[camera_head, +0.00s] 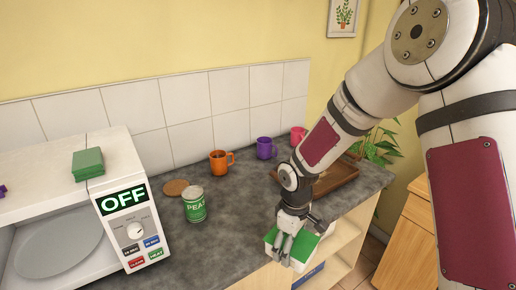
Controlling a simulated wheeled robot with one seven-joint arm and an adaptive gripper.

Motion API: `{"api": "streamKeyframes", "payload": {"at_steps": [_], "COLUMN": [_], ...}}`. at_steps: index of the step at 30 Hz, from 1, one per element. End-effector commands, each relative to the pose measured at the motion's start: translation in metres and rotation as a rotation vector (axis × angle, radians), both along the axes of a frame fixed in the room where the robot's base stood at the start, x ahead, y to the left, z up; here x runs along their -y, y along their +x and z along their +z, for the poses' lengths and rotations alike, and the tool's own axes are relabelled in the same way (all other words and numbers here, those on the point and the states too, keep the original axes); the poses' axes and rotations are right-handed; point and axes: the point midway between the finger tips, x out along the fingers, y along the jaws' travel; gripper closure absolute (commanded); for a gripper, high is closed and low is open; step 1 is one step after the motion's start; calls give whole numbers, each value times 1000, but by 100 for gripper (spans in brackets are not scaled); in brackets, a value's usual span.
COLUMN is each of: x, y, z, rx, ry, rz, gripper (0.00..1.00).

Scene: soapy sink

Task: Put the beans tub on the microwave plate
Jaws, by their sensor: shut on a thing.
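My gripper (284,251) is shut on a white tub with a green lid, the beans tub (306,247), at the counter's front right edge. The fingers cover part of the tub, and no label on it is readable. I cannot tell whether it touches the counter. The microwave (128,222) stands at the left, with a dial, several buttons and a display reading OFF. Its front is open, and the round grey microwave plate (58,246) lies inside, bare where visible.
A green block (88,164) lies on the microwave. A green-labelled peas can (194,205) stands right of it, near a cork coaster (176,187). Orange (219,163), purple (264,149) and pink mugs stand behind. A brown tray (335,177) lies behind my arm. The middle counter is clear.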

Motion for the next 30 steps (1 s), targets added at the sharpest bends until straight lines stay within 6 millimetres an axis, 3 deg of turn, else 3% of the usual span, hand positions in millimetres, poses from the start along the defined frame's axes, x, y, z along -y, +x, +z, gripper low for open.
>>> {"api": "streamKeyframes", "payload": {"at_steps": [1,6,12,17,30], "x": [15,58,92,101,100], "y": [18,62,88,94,93], "z": [1,6,10,12,12], "rx": [3,3,-1,-2,-1], "ry": [3,10,17,19,20], "rz": [-136,-558,-856,-935,-936], "gripper": [57,57,57,57,57]}}
